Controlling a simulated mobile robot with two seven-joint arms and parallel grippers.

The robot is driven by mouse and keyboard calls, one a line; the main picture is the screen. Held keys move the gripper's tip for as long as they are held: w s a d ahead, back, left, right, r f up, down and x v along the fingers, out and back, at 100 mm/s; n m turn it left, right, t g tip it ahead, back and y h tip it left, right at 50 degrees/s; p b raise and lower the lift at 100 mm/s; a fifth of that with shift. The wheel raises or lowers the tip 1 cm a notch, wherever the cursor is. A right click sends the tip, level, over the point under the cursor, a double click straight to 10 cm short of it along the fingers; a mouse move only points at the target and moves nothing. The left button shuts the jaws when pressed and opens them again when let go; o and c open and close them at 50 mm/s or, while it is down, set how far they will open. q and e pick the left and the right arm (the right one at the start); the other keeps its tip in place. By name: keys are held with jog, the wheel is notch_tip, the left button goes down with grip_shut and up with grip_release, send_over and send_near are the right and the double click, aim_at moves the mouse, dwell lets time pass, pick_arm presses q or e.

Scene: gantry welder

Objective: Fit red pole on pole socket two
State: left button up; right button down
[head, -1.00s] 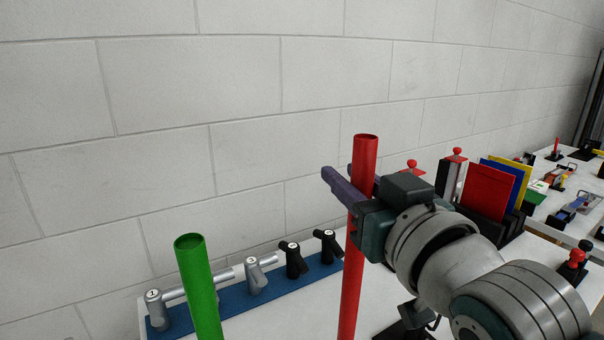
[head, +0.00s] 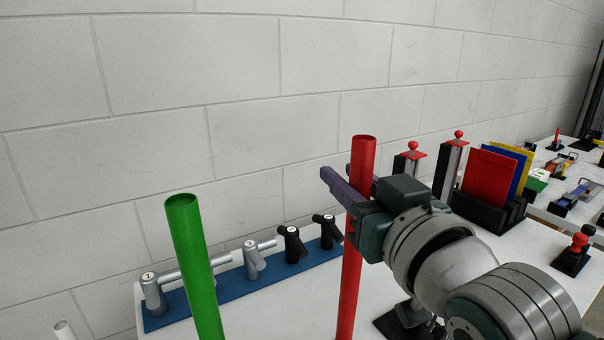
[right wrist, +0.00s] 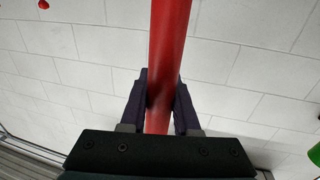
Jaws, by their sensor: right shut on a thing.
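The red pole (head: 361,170) stands close to upright in the head view, and its lower end runs out of the picture. My right gripper (head: 348,190) is shut around its upper part. The right wrist view shows the red pole (right wrist: 168,60) between the two dark fingers (right wrist: 160,103). A green pole (head: 192,262) stands to the left, apart from the red pole, its lower end also out of view. No pole socket can be made out for certain. My left gripper is not in view.
Behind the poles, a blue strip (head: 215,297) with several grey and black handled fittings lies on a white table (head: 290,312). A black rack (head: 480,211) with coloured plates stands at right. A block wall closes the back.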

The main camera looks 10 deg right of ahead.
jog(key=shift+f+b, duration=0.65)
jog(key=shift+f, duration=0.3)
jog(key=c, duration=0.6)
grip_release()
jog(key=shift+r, duration=0.1)
jog(key=shift+o, duration=0.2)
jog(key=s+d+f+g+h, duration=0.15)
jog(key=s+f+g, duration=0.3)
jog(key=s, duration=0.55)
jog(key=s+d+f+g, duration=0.2)
jog(key=s+f+g, duration=0.25)
jog(key=s, duration=0.45)
jog(key=s+d+f+g+h, duration=0.15)
jog(key=s+f+g, duration=0.3)
jog(key=s, duration=0.55)
notch_tip(320, 180, up, 37)
jog(key=p, duration=3.5)
jog(key=shift+d+f+g, duration=0.15)
jog(key=shift+d+g, duration=0.2)
jog(key=shift+d, duration=0.05)
